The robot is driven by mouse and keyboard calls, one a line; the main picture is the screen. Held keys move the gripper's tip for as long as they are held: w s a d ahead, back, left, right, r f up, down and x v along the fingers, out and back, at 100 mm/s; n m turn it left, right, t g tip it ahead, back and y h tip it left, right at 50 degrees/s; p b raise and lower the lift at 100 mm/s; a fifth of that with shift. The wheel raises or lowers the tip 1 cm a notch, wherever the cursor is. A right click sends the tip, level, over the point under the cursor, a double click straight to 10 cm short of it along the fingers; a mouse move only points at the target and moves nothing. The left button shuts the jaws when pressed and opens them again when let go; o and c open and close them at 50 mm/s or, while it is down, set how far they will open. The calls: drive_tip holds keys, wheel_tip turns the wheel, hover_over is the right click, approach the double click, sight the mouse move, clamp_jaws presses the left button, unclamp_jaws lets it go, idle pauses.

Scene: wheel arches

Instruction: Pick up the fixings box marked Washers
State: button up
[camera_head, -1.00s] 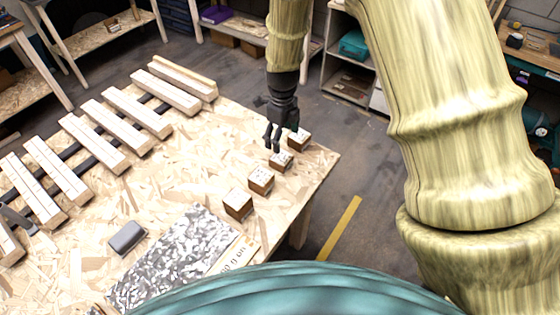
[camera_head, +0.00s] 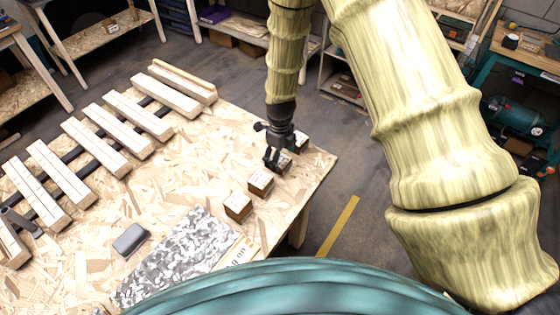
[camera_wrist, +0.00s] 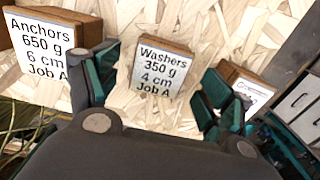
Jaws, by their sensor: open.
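The Washers box (camera_wrist: 165,70) is a small wooden box with a white label reading "Washers 350 g 4 cm Job A". It sits on the chipboard table. My gripper (camera_wrist: 158,88) is open, with one dark green-padded finger to each side of this box in the wrist view; contact is not visible. In the head view my gripper (camera_head: 272,163) points down at the row of boxes and partly hides the box there (camera_head: 286,165). The Anchors box (camera_wrist: 45,42) stands to the left in the wrist view, close to the left finger.
Another labelled box (camera_wrist: 248,88) stands beside the right finger, its text unreadable. Two boxes (camera_head: 238,206) (camera_head: 261,181) stand nearer in the row. A grey object (camera_head: 130,239), a speckled panel (camera_head: 185,250) and a slatted wooden frame (camera_head: 95,148) lie left on the table (camera_head: 190,180).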

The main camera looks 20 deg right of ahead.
drive_tip(key=shift+f+p, duration=0.35)
drive_tip(key=shift+f, duration=0.9)
drive_tip(key=c, duration=1.4)
drive_tip(key=shift+o, duration=0.2)
drive_tip(key=shift+r, duration=0.15)
